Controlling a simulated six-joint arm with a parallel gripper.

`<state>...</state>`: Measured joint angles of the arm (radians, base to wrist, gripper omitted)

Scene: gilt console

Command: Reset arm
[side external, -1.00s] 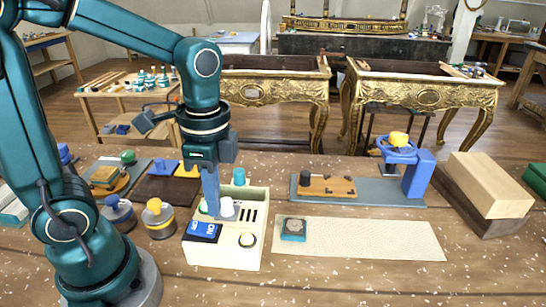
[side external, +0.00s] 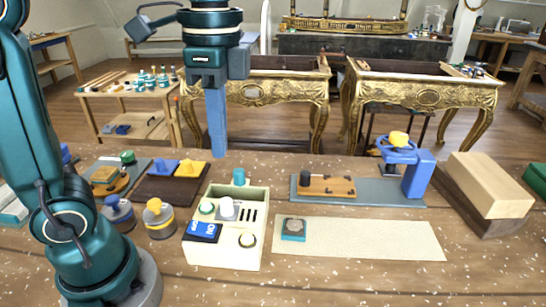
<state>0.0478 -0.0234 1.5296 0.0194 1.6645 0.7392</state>
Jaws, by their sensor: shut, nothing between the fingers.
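My gripper (side external: 217,148) is shut and empty, its blue fingers pointing straight down. It is raised above the back part of the workbench, behind the cream control box in the picture. My gripper does not touch the box. The upper part of my arm is out of the frame.
A beige mat (side external: 370,240) with a small teal block (side external: 294,229) lies right of the box. A blue press (side external: 415,170) and wooden blocks (side external: 490,185) stand further right. Two yellow-and-grey and blue-and-grey round pieces (side external: 158,220) stand left. Gilt tables (side external: 425,95) stand behind.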

